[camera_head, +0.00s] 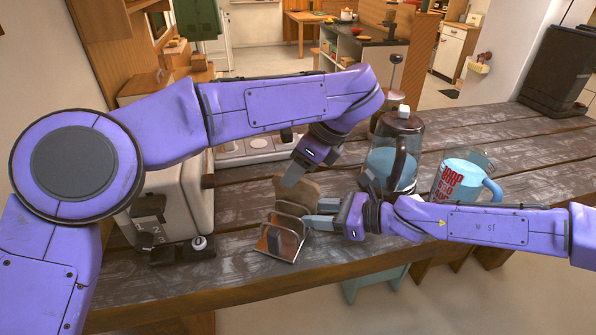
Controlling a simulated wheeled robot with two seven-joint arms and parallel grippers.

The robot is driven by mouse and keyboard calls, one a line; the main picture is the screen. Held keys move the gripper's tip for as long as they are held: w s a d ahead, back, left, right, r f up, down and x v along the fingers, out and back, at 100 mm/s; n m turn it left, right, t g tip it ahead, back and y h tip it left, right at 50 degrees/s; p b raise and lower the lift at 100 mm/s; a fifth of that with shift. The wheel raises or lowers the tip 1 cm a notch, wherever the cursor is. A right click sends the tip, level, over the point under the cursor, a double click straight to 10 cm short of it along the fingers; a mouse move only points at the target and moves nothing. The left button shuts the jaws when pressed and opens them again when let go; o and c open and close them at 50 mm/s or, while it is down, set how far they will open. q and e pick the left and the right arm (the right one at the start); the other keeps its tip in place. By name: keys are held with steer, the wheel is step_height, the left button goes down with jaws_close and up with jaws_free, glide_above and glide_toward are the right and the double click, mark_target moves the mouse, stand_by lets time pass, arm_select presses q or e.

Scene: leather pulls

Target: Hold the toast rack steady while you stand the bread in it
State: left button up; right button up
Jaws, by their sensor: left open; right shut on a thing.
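The toast rack (271,243), with coppery upright plates, stands near the front edge of the dark wooden table. A brown slice of bread (297,188) stands upright at the rack's back; how deep it sits in the slot is hidden by the plates. My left gripper (332,178) is open above and around the bread's upper right, its fingers spread and apart from the slice as far as I can see. My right gripper (320,213) comes in from the right and is shut on the right end of the toast rack; the exact contact is partly hidden.
A toaster (182,200) stands left of the rack. A glass coffee press (404,140) and a blue mug (466,181) with red lettering stand behind my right arm. The table's front edge lies close below the rack.

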arm_select(q)
step_height(320, 180, up, 8)
stand_by(0.6)
arm_select(e)
steer(key=o, duration=0.9)
